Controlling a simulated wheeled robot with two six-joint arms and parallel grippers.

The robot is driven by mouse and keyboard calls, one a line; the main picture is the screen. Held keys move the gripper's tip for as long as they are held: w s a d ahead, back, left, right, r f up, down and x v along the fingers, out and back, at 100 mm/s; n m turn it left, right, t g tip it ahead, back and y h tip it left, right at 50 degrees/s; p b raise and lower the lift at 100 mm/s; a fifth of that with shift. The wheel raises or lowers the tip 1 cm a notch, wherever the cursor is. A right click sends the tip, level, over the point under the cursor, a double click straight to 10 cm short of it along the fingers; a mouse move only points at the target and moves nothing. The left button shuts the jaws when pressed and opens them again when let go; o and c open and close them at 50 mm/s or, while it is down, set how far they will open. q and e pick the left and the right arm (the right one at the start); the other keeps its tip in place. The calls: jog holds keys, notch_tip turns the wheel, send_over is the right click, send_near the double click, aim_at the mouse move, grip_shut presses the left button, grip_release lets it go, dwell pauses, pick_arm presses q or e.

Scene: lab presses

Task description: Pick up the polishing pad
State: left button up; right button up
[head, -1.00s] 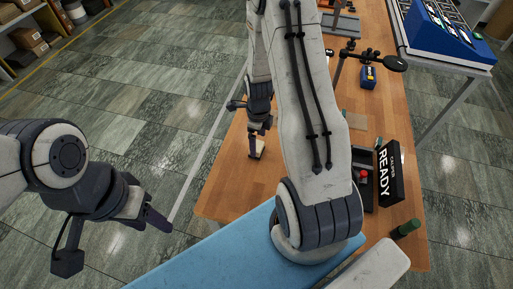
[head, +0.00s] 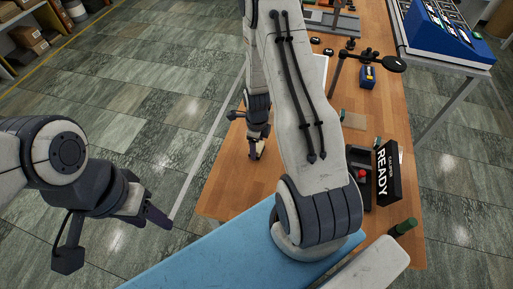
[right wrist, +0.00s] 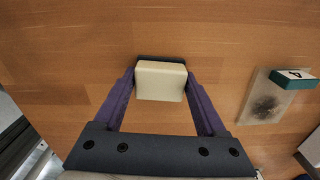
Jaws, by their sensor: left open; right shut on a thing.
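The polishing pad appears to be the cream block with a dark edge (right wrist: 161,82) in the right wrist view. My right gripper (right wrist: 160,88) has its two purple fingers closed against the block's sides. In the head view this gripper (head: 254,150) is over the left part of the wooden table, and only a small pale bit of the block shows. I cannot tell whether the block touches the table. My left gripper (head: 157,216) is open and empty, over the floor left of the table.
Wood around the pad is clear.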

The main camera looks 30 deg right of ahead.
jog(key=shift+r, duration=0.15)
jog(key=shift+w+r+b, duration=0.1)
jog(key=shift+r+b, duration=0.25)
jog(key=shift+r, duration=0.25)
notch_tip(320, 180, up, 3)
jog(key=shift+f+b, duration=0.2)
jog(key=shift+b, duration=0.25)
jog(key=w+d+r+b, duration=0.1)
jog(key=w+d+r, duration=0.1)
jog(key=d, duration=0.3)
jog(key=w+d+r+b, duration=0.2)
jog(key=w+d+r, duration=0.1)
jog(key=d+r, duration=0.2)
jog(key=shift+d, duration=0.25)
